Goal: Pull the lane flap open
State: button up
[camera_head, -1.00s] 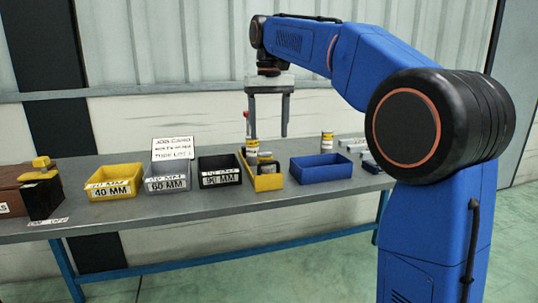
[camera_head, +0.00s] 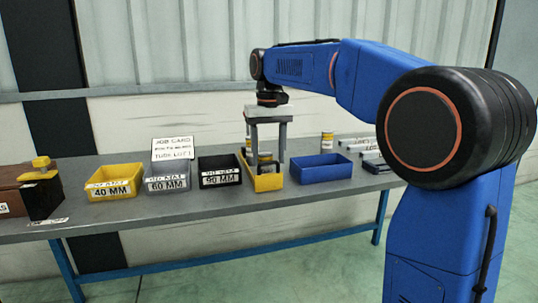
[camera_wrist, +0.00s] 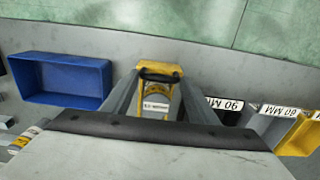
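A narrow yellow lane (camera_head: 268,183) stands on the bench, with cylindrical items with pale labels in it. In the wrist view the lane (camera_wrist: 174,70) has a dark bar (camera_wrist: 160,75), perhaps the flap, across its end toward the bench's front edge. A pale-labelled yellow item (camera_wrist: 156,103) shows behind the bar. My gripper (camera_head: 268,160) points down over the lane, fingers apart. In the wrist view my gripper (camera_wrist: 158,82) has one finger on each side of the lane. Nothing is held between them. Whether the fingers touch the lane or bar, I cannot tell.
A blue bin (camera_head: 320,169) stands close right of the lane. A black 90 MM bin (camera_head: 219,173), a grey bin (camera_head: 167,181) and a yellow 40 MM bin (camera_head: 114,182) stand left. A job card (camera_head: 172,148) stands behind. The bench front strip (camera_head: 230,209) is clear.

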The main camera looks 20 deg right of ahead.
jog(key=c, duration=0.7)
jog(key=shift+s+t, duration=0.8)
jog(key=shift+s, duration=0.15)
jog(key=s+t, duration=0.2)
jog(key=s, duration=0.1)
jog(key=shift+f+t, duration=0.3)
jog(key=shift+t, duration=0.1)
jog(key=shift+c, duration=0.3)
jog(key=s+f+t, duration=0.2)
jog(key=s+t, duration=0.1)
jog(key=shift+s+d, duration=0.1)
jog(key=shift+s, duration=0.05)
jog(key=shift+c, duration=0.6)
jog(key=shift+s+f+t, duration=0.65)
jog(key=shift+s+t, duration=0.05)
jog(key=shift+t, duration=0.3)
jog(key=shift+s+f, duration=0.8)
jog(key=shift+f, duration=0.25)
jog(key=shift+c, duration=0.3)
jog(key=shift+s+f, duration=0.2)
jog(key=shift+f, duration=0.25)
jog(key=shift+s+f, duration=0.2)
jog(key=shift+f, duration=0.25)
jog(key=shift+c, duration=0.2)
jog(key=shift+r, duration=0.1)
